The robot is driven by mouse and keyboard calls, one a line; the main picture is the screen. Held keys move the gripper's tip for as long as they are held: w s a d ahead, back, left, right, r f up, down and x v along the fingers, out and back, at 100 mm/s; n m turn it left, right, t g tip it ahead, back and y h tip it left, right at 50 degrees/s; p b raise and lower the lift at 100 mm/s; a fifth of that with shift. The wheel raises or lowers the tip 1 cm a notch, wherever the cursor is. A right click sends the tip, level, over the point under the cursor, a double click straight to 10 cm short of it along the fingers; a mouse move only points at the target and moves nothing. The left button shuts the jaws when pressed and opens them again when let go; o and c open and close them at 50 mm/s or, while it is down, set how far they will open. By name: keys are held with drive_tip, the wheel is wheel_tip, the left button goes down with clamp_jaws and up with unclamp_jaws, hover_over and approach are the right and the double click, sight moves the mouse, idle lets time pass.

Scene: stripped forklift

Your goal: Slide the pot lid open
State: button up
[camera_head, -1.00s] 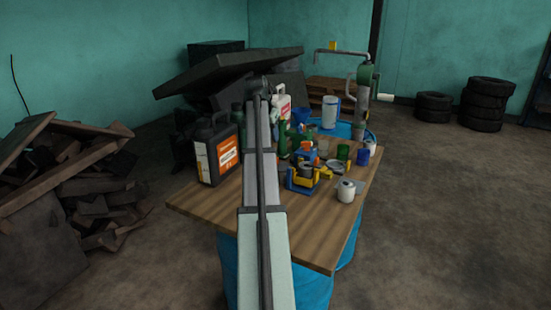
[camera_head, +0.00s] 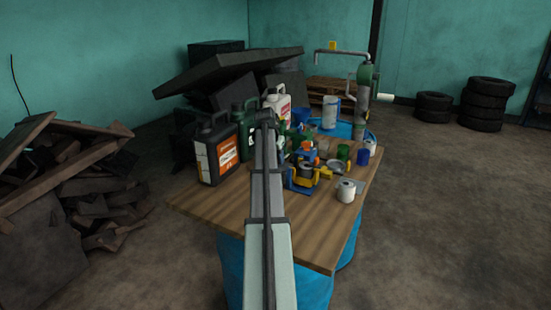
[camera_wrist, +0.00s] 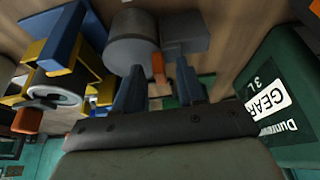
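A pale cylindrical pot (camera_head: 346,190) stands near the right edge of the wooden table in the head view, with a dark spot on top. In the wrist view a grey cylinder (camera_wrist: 132,48) stands beside a grey block, with a small orange piece (camera_wrist: 158,68) near its edge. I cannot tell for sure whether this cylinder is the same pot, nor which part is its lid. My gripper (camera_wrist: 160,75) has its two dark blue fingers apart, pointing toward the cylinder and orange piece. Nothing is clearly held. In the head view my arm hides the gripper.
A blue-and-yellow device (camera_head: 303,178) stands left of the pot and shows in the wrist view (camera_wrist: 70,50). A green gear-oil can (camera_wrist: 285,100) is close on the right there. A black jug (camera_head: 215,150) and several small cups crowd the table; its front (camera_head: 310,235) is clear.

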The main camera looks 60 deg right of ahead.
clamp_jaws()
idle(0.4)
idle(0.4)
